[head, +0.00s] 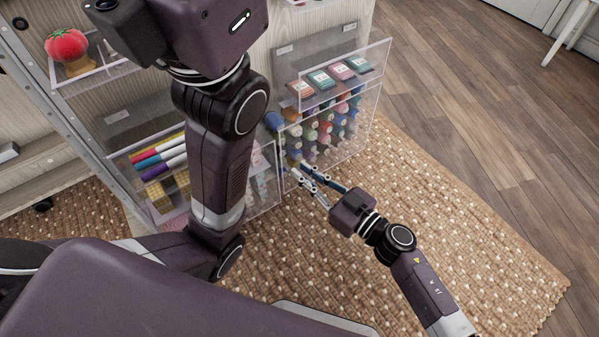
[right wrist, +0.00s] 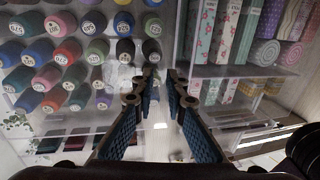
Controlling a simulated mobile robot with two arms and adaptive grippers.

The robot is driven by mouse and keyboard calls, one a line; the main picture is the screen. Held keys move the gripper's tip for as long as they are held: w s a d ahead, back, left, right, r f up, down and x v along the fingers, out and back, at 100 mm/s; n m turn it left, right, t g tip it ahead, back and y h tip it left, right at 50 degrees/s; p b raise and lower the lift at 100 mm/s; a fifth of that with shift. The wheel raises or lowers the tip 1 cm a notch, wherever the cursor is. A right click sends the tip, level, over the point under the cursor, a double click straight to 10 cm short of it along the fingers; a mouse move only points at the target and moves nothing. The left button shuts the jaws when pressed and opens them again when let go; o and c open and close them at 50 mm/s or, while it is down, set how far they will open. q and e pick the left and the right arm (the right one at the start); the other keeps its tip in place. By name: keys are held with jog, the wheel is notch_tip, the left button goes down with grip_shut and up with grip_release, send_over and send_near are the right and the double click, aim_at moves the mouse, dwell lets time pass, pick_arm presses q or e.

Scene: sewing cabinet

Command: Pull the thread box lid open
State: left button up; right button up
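The thread box (head: 345,147) is a clear case with rows of coloured thread spools behind a transparent front lid, on the right of the cabinet. Its spools (right wrist: 70,50) fill the left of the right wrist view. My right gripper (head: 302,172) is at the box's lower left front edge, its two fingers apart. In the right wrist view the fingertips (right wrist: 163,76) point at the clear panels near the side edge of the spool compartment. I cannot tell whether the lid's edge lies between them or touches them. My left arm rises in front of the cabinet; its fingers are out of view.
A clear bin of coloured rolls (head: 160,155) is left of the box, partly behind my left arm. A red pincushion (head: 66,46) sits on the upper left shelf. Small packets (head: 340,72) stand in a clear bin above the spools. The woven rug (head: 440,210) is clear at right.

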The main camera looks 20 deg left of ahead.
jog(key=shift+b+x, duration=0.3)
jog(key=shift+x, duration=0.8)
jog(key=shift+c, duration=0.3)
grip_shut()
jog(key=shift+d, duration=0.15)
